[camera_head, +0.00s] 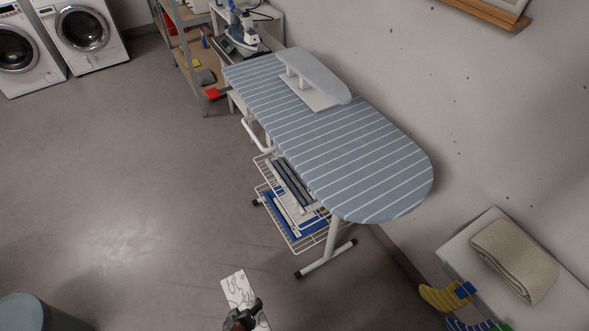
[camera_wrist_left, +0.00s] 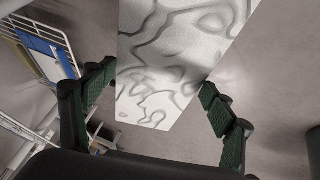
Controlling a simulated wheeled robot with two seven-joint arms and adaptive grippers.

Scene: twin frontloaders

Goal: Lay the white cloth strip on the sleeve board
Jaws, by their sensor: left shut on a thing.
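The white cloth strip (camera_head: 238,290), marked with grey wavy lines, is at the bottom of the head view, over the floor. My left gripper (camera_head: 243,318) is shut on the strip near its lower part. In the left wrist view the strip (camera_wrist_left: 175,50) runs between the two fingers of the left gripper (camera_wrist_left: 158,82) and out past the top edge. The sleeve board (camera_head: 318,72) is a small pale grey padded board on a white stand, on the far half of the striped ironing board. Nothing lies on it. My right gripper is not in view.
The blue striped ironing board (camera_head: 350,150) stands against the wall, with a wire rack (camera_head: 290,235) below it. A folded beige towel (camera_head: 515,260) lies on a white surface at right. A shelf (camera_head: 185,60) and washing machines stand at the back.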

